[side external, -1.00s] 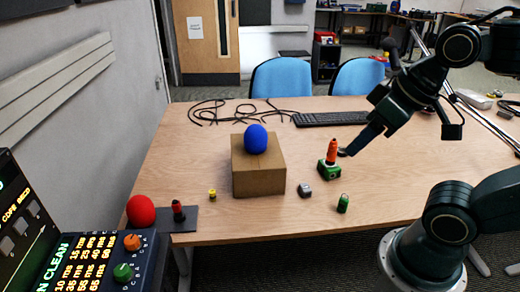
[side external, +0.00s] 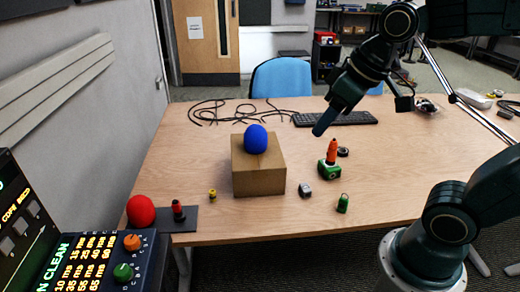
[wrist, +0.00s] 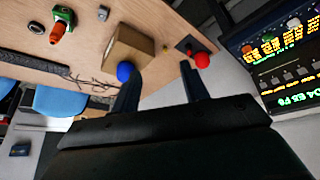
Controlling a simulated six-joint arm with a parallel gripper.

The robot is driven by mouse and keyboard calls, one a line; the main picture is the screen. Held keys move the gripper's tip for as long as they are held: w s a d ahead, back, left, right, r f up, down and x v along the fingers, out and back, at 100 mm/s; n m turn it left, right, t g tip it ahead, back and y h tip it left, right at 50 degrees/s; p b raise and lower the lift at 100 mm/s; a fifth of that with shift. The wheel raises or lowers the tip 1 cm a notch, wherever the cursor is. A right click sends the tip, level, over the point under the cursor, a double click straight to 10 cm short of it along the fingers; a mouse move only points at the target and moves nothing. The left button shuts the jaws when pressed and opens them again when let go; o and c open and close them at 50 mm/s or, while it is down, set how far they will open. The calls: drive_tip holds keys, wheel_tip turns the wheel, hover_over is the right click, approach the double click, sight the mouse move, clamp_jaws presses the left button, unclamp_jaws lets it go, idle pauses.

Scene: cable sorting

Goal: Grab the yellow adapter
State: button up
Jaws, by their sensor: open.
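The yellow adapter (side external: 212,195) is a small yellow and dark piece standing on the table, left of the cardboard box. It is a tiny spot beyond the box in the wrist view (wrist: 165,48). My gripper (side external: 320,130) is high above the table, well to the right of the adapter and apart from it. In the wrist view its two fingers (wrist: 161,76) are spread with nothing between them. The side view does not show the gap between the fingers.
The cardboard box (side external: 258,178) with a blue ball (side external: 256,139) on top stands between my gripper and the adapter. An orange and green item (side external: 331,158), a grey block (side external: 305,190) and a green piece (side external: 342,203) stand to the right. A red ball (side external: 141,210) is at left.

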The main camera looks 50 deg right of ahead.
drive_tip(key=w+f+n, duration=0.1)
drive_tip(key=w+f, duration=0.1)
drive_tip(key=w, duration=0.8)
drive_tip(key=n+g+y, duration=0.2)
drive_tip(key=n, duration=0.2)
hover_over(213, 192)
drive_tip(key=s+d, duration=0.2)
drive_tip(key=s, duration=0.1)
wheel_tip(213, 192, down, 24)
drive_tip(key=shift+s, duration=0.15)
drive_tip(key=shift+h, duration=0.3)
drive_tip(key=shift+x, duration=4.3)
drive_tip(key=shift+s+a, duration=0.1)
drive_tip(key=shift+x, duration=2.6)
